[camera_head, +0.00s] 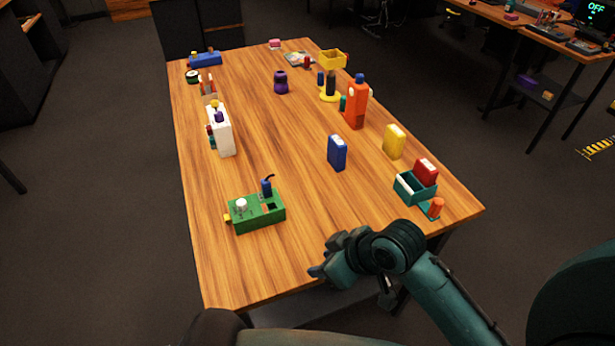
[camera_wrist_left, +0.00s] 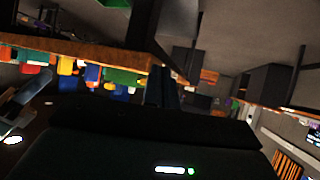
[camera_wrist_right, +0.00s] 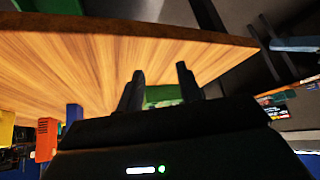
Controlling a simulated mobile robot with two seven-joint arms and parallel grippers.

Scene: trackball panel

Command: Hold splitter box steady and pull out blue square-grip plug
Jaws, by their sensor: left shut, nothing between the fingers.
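The green splitter box (camera_head: 262,216) sits on the near part of the table. A blue plug (camera_head: 266,187) with a short dark cable stands upright in its top, beside a dark opening. A white round plug (camera_head: 241,205) is on top too, and a yellow piece (camera_head: 227,218) sticks out at its left. My right gripper (camera_head: 326,262) hovers off the table's near edge, right of the box and apart from it. In the right wrist view its fingers (camera_wrist_right: 158,74) are open, with the green box (camera_wrist_right: 163,96) beyond. My left gripper (camera_wrist_left: 161,88) is shut and empty, apart from the box.
A blue box (camera_head: 337,152), a yellow box (camera_head: 394,141) and a teal bin (camera_head: 415,187) with a red block stand on the right. The wood around the splitter box is clear.

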